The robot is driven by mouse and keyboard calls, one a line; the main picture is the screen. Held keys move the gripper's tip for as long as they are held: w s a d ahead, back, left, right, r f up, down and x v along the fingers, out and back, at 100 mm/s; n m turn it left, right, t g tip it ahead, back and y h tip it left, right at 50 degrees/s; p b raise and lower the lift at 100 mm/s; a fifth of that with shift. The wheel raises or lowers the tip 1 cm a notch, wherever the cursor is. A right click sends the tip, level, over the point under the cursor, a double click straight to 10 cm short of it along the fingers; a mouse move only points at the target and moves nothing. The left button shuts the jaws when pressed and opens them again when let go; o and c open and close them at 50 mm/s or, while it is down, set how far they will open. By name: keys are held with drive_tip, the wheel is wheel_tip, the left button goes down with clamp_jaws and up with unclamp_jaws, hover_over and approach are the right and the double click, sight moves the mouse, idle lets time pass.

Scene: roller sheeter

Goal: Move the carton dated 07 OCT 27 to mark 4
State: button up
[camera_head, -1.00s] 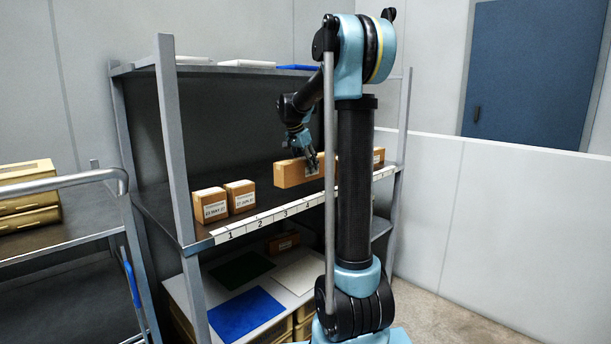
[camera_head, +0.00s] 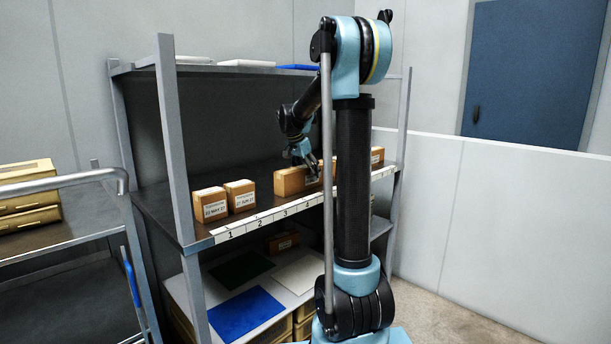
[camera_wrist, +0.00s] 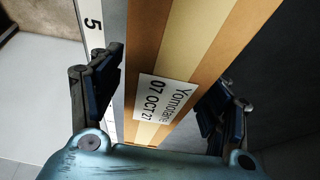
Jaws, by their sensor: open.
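The carton dated 07 OCT 27 (camera_wrist: 182,48) fills the middle of the wrist view, its white label facing the camera. My gripper (camera_wrist: 157,105) is open, with one dark finger on each side of the carton; I cannot tell whether either touches it. In the head view my gripper (camera_head: 312,169) is low over the shelf at the right end of a brown carton (camera_head: 289,181), partly hidden by my arm. I cannot read that carton's date there. Mark 4 (camera_head: 308,207) is on the white strip along the shelf's front edge.
Two smaller cartons, one at the left (camera_head: 210,204) and one beside it (camera_head: 240,196), stand behind marks 1 and 2. Another carton (camera_head: 377,156) is at the right end. A shelf post (camera_head: 173,140) rises at the left front. Mark 5 (camera_wrist: 92,24) shows in the wrist view.

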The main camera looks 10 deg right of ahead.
drive_tip(key=v, duration=1.2)
drive_tip(key=s+d+f+n+y, duration=0.1)
drive_tip(key=s+f+n, duration=0.15)
drive_tip(key=s, duration=0.55)
drive_tip(key=s+d+f+n, duration=0.1)
drive_tip(key=s+d+f, duration=0.1)
drive_tip(key=s+f, duration=0.35)
drive_tip(key=s+d+f+n+y, duration=0.1)
drive_tip(key=s+f+n, duration=0.1)
drive_tip(key=s, duration=0.8)
drive_tip(key=s+f+n+y, duration=0.1)
drive_tip(key=s+f+n, duration=0.4)
drive_tip(key=s+f, duration=1.2)
drive_tip(key=shift+s+a+f+y, duration=0.25)
drive_tip(key=shift+s+a+y, duration=0.05)
drive_tip(key=shift+s, duration=0.2)
drive_tip(key=shift+n, duration=0.25)
drive_tip(key=shift+w+f, duration=0.2)
drive_tip(key=shift+w, duration=0.35)
